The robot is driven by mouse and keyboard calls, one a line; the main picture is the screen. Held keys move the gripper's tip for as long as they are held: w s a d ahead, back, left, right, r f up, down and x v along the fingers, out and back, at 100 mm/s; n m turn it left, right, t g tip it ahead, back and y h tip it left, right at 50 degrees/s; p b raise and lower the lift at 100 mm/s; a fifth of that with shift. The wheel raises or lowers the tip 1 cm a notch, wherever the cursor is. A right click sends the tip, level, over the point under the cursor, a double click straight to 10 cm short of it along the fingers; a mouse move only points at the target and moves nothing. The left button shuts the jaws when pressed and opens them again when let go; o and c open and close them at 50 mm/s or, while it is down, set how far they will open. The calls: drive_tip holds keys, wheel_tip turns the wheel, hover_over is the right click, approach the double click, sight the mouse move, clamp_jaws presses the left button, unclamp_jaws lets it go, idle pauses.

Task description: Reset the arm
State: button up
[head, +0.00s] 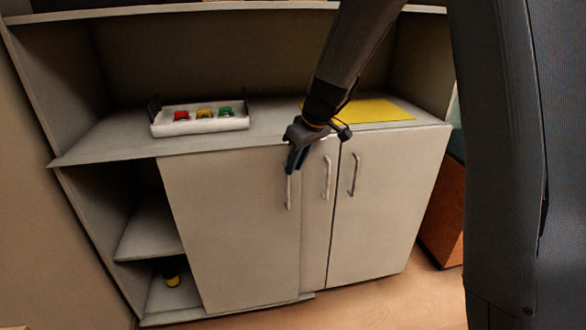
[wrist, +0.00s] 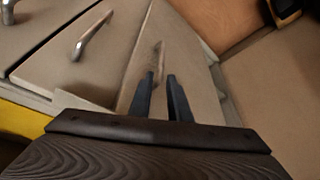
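My gripper (head: 291,170) hangs in front of the beige cabinet, at the handle (head: 288,192) of the left door (head: 230,230). In the wrist view its two dark fingers (wrist: 161,75) stand a little apart, with a gap between the tips. A slim upright handle (wrist: 159,58) shows at or just beyond the fingertips. I cannot tell whether the fingers touch it. Nothing is seen held. My forearm runs up from the gripper across the cabinet top to the upper edge of the head view.
A white tray (head: 201,125) with red, yellow and green items stands on the cabinet top (head: 100,140). A yellow sheet (head: 375,110) lies at its right. The middle handle (head: 327,178) and right handle (head: 354,175) are close by. Open shelves (head: 150,232) at left hold a black-and-yellow object (head: 172,278).

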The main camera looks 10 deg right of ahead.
drive_tip(key=shift+s, duration=0.1)
drive_tip(key=s+d+r+m+g+h+p, duration=0.1)
drive_tip(key=s+d+m+p, duration=0.1)
drive_tip(key=s, duration=0.8)
drive_tip(key=s+d+r+m+g+h+p, duration=0.1)
drive_tip(key=s+d+m+p, duration=0.1)
drive_tip(key=s, duration=0.9)
drive_tip(key=s+d+r+m+g+p, duration=0.1)
drive_tip(key=s+d+m+p, duration=0.1)
drive_tip(key=s, duration=0.8)
drive_tip(key=d+m, duration=0.1)
drive_tip(key=d, duration=0.1)
drive_tip(key=shift+s+d+r+m+g+h+p, duration=0.3)
drive_tip(key=shift+s+d+h+p, duration=0.05)
drive_tip(key=shift+d+h+p, duration=0.05)
